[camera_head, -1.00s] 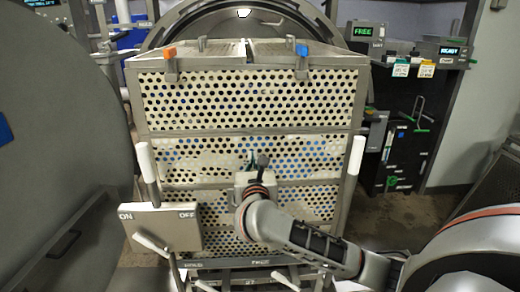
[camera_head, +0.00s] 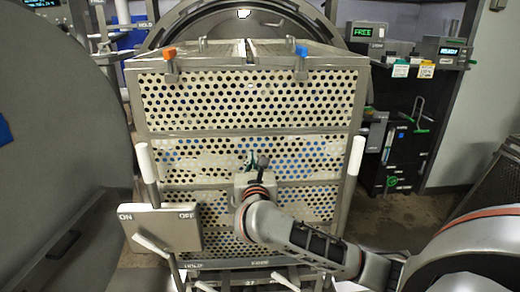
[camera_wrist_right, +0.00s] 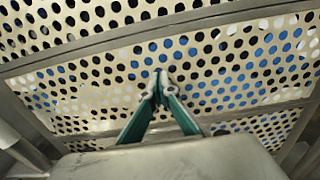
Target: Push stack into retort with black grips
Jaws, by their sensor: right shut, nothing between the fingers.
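The stack of perforated metal baskets (camera_head: 250,132) stands upright in front of the round retort mouth (camera_head: 325,30). Its perforated wall also fills the right wrist view (camera_wrist_right: 100,75). My right gripper (camera_head: 256,162) is shut and empty, pointing at the middle of the stack's near face. In the right wrist view its green-sided fingers (camera_wrist_right: 162,90) meet close to the wall; I cannot tell whether they touch it. Two upright handles, left (camera_head: 147,163) and right (camera_head: 356,156), flank the stack; their grips look white, and I see no black grips there. My left gripper is out of view.
A large grey round door (camera_head: 60,150) fills the left side. An ON/OFF panel (camera_head: 160,227) with a lever sits low in front of the stack. A dark cabinet (camera_head: 405,150) with a FREE display stands to the right. Bare floor (camera_head: 395,215) shows beside the stack.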

